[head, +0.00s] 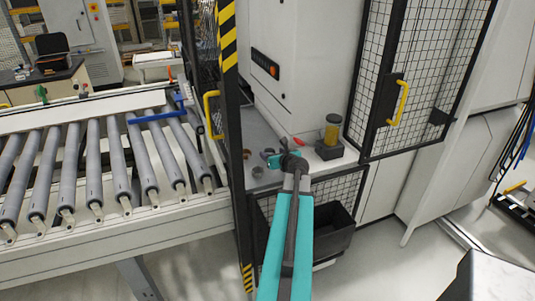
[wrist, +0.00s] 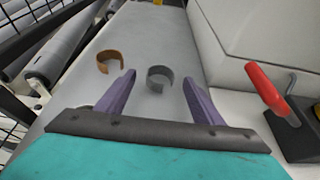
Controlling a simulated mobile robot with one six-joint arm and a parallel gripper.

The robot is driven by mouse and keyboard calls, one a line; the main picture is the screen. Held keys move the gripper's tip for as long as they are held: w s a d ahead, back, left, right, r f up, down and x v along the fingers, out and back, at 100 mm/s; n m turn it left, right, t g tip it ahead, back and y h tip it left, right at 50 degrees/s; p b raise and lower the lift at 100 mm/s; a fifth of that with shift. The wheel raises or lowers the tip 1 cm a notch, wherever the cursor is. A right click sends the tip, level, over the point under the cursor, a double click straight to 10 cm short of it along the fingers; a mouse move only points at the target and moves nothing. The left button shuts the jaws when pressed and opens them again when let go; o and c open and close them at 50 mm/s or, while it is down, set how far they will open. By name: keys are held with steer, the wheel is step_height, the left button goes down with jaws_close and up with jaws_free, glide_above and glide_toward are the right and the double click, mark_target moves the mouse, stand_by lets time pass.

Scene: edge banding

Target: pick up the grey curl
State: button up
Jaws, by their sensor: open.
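The grey curl (wrist: 159,74), a small open ring, lies on the grey bench top (wrist: 133,40) in the wrist view. My gripper (wrist: 162,88) is open, with its two purple fingers spread. The curl shows between the fingertips and slightly beyond them. I cannot tell the height of the fingers above the bench. In the head view my gripper (head: 283,160) is over the bench beside the machine, and it and the arm hide much of the spot around the curl.
A brown curl (wrist: 109,61) lies left of the grey one. A red-handled tool (wrist: 268,88) stands close on the right. A striped post (head: 231,60) and roller conveyor (head: 95,165) are at left. A black bin (head: 325,222) is below.

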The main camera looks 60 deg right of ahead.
mark_target(268, 150)
steer(key=shift+p+x, duration=0.6)
steer(key=shift+x, duration=1.35)
steer(key=c, duration=1.1)
steer(key=shift+r, duration=0.1)
